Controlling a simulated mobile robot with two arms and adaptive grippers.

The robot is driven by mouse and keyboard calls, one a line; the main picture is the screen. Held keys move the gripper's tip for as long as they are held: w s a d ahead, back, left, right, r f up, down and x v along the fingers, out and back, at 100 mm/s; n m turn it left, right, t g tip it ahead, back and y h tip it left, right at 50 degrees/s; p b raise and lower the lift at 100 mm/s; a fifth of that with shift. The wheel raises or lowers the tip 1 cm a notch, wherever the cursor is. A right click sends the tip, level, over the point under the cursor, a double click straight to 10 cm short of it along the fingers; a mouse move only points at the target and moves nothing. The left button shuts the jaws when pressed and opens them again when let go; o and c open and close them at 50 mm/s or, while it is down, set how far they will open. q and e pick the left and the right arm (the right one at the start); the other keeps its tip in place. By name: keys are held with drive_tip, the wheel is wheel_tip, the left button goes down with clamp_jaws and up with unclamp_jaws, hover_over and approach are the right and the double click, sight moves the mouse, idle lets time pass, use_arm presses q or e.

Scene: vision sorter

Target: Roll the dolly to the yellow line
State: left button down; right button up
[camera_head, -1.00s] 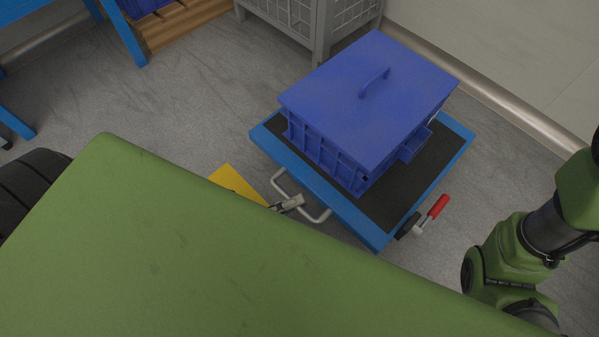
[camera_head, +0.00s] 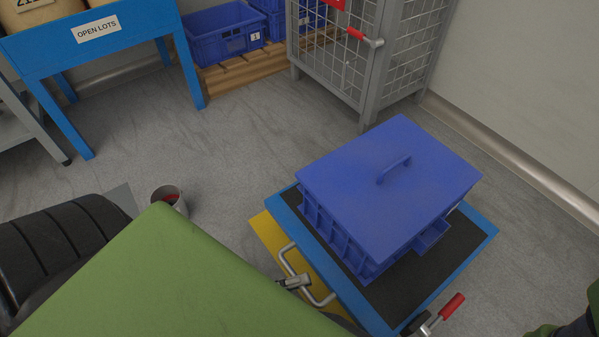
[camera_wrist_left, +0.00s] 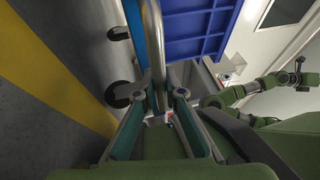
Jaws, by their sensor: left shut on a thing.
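The dolly (camera_head: 340,285) has a blue frame and a dark mat, and carries a lidded blue crate (camera_head: 385,185). Its metal handle (camera_head: 291,258) is on the side near me. My left gripper (camera_head: 294,282) is shut on this handle; the wrist view shows the bar (camera_wrist_left: 156,45) between its fingers (camera_wrist_left: 158,100). The yellow line (camera_head: 268,236) shows on the floor along the dolly's left edge, partly hidden by the dolly and my arm. The wrist view shows a yellow stripe (camera_wrist_left: 45,75) left of a dolly wheel (camera_wrist_left: 122,93). My right gripper is not visible.
A grey mesh cage (camera_head: 370,50) stands behind the dolly. Blue bins (camera_head: 222,35) on a wooden pallet and a blue table (camera_head: 90,38) stand at the back left. A grey round container (camera_head: 168,197) is on the floor at left. Floor between is clear.

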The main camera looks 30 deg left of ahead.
use_arm(q)
drive_tip(key=c, duration=2.1)
unclamp_jaws()
drive_tip(key=v, duration=1.2)
drive_tip(key=shift+f, duration=0.1)
